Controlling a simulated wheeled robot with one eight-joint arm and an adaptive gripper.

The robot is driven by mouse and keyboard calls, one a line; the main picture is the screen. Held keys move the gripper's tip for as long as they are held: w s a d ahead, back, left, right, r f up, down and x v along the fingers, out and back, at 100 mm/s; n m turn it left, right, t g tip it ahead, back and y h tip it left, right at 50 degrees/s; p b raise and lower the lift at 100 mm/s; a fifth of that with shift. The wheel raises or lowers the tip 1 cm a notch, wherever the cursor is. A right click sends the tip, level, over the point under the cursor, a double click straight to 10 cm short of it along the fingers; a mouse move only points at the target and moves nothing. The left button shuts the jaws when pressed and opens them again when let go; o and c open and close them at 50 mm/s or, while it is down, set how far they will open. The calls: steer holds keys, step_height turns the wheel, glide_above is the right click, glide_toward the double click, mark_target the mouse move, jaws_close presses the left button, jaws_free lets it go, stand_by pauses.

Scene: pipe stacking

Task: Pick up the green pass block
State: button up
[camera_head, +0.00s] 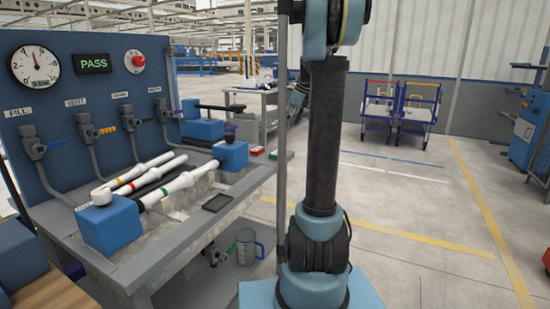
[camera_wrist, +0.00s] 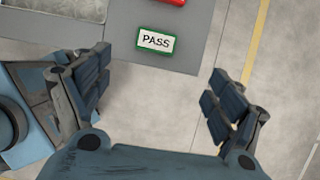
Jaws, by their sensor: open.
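The green pass block (camera_wrist: 155,41) lies flat on the grey bench top near its edge. It is a small rectangle with a green rim and a white face reading PASS. In the head view it is a small green and white piece (camera_head: 257,151) at the right end of the bench. My gripper (camera_wrist: 160,72) is open and empty in the wrist view. Its two fingers stand apart, one to the lower left and one to the lower right of the block. Neither finger appears to touch it.
A red block (camera_wrist: 172,2) lies close beside the pass block, cut off by the frame top. The bench edge (camera_wrist: 185,66) is just below the block. White pipes (camera_head: 180,183) rest between blue blocks. A black tray (camera_head: 217,203) lies nearer.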

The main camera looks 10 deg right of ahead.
glide_above(276, 152)
steer(key=s+d, duration=0.2)
steer(key=f, duration=0.7)
steer(key=shift+w+d+f, duration=0.2)
steer(key=shift+w+f, duration=0.05)
steer(key=shift+f, duration=0.15)
steer(key=shift+s+x, duration=0.2)
steer(key=shift+x, duration=2.85)
steer(key=shift+c, duration=0.3)
steer(key=c, duration=1.1)
